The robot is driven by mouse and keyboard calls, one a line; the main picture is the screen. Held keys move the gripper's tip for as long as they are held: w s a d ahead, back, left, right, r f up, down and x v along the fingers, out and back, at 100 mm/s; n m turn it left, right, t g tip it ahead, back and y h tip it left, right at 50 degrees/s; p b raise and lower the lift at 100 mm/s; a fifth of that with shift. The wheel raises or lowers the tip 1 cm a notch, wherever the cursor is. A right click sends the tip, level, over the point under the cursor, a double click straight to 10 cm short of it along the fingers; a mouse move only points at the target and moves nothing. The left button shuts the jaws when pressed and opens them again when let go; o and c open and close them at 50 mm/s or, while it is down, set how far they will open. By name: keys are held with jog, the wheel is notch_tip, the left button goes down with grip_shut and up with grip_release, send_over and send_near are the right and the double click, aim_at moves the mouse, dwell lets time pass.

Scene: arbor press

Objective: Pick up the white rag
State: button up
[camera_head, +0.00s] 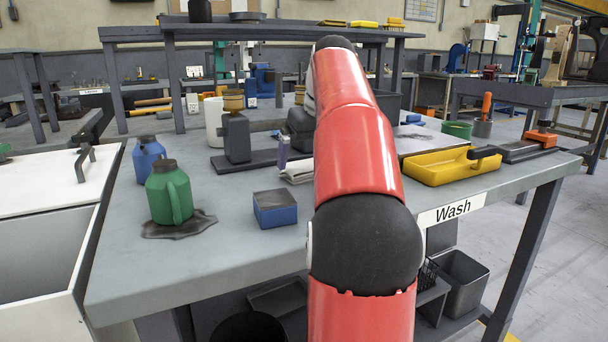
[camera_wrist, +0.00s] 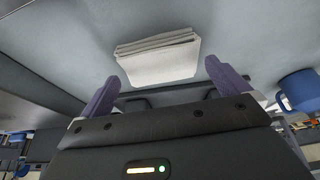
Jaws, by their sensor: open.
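The white rag (camera_head: 297,174) lies folded on the grey Wash table, partly hidden behind my red arm in the head view. In the wrist view the rag (camera_wrist: 157,60) shows as a folded stack with layered edges, in front of my gripper. My gripper (camera_wrist: 162,72) is open, with its two purple fingers apart and nothing held between them. The rag appears between and beyond the fingertips, and I cannot tell how large the gap is. In the head view one purple finger shows upright by the rag; the rest of the gripper is hidden by the arm.
A blue block (camera_head: 275,209) sits nearer the front. A dark metal fixture (camera_head: 237,138) stands behind the rag. A yellow tray (camera_head: 450,168) lies right of my arm.

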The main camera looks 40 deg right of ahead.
aim_at(306, 167)
jog(key=x, duration=0.2)
jog(key=shift+w+f, duration=0.15)
jog(key=shift+f, duration=0.05)
jog(key=c, duration=0.8)
notch_tip(306, 167, up, 8)
jog(key=p, duration=0.3)
jog(key=shift+f, duration=0.1)
jog(key=shift+c, duration=0.2)
jog(key=shift+r, duration=1.1)
jog(key=o, duration=0.5)
jog(key=c, duration=0.3)
